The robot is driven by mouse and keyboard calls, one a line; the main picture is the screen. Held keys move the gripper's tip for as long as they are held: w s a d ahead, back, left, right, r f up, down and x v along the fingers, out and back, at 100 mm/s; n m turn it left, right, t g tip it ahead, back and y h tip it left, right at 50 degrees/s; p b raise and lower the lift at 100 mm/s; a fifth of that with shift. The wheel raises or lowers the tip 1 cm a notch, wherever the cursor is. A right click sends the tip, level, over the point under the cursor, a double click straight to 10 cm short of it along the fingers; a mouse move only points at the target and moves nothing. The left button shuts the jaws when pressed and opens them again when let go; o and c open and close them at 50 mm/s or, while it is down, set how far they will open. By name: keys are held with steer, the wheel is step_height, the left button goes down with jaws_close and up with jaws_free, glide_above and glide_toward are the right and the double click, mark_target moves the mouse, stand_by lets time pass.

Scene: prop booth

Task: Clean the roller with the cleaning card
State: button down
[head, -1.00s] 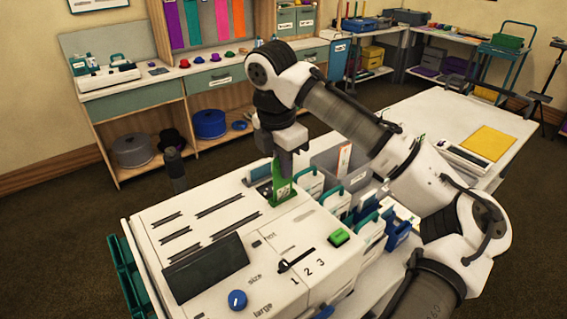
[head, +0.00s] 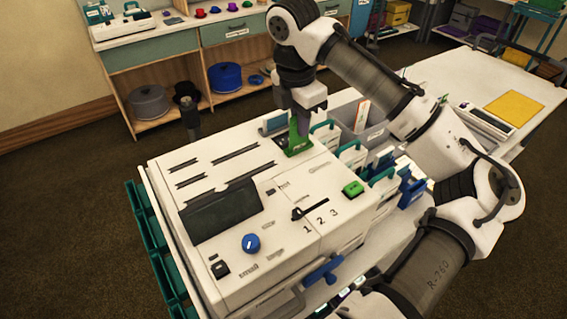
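The white machine (head: 215,157) stands on the table, with slots on its top, a dark panel, a blue knob and a slider marked 1 2 3. My gripper (head: 300,112) points down over the machine's back right part. It is shut on a green card (head: 298,142), taken to be the cleaning card, held upright. The card's lower edge is at the machine's top beside a small dark opening (head: 281,140); I cannot tell if it is inserted. No roller can be made out. The fingertips are small and partly hidden.
Several holders with teal handles (head: 352,155) stand right of the machine, by a grey bin (head: 372,136). A blue handle (head: 323,271) sticks out at the machine's front. Teal crates (head: 150,228) line the left side. The table's far right is mostly clear, with a yellow sheet (head: 513,107).

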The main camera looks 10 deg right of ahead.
mark_target(300, 140)
steer(key=shift+f+b, duration=0.6)
steer(key=shift+f, duration=1.2)
steer(key=shift+s+a+f, duration=0.1)
steer(key=shift+s+f, duration=0.1)
steer(key=shift+f, duration=0.4)
steer(key=shift+r, duration=0.2)
steer(key=shift+w+r+p, duration=0.1)
steer(key=shift+r+p, duration=0.5)
steer(key=shift+p, duration=0.15)
step_height(300, 140, up, 4)
steer(key=p, duration=0.3)
steer(key=shift+w+r, duration=0.1)
steer(key=shift+r, duration=0.05)
steer(key=shift+r, duration=0.1)
steer(key=shift+r, duration=2.7)
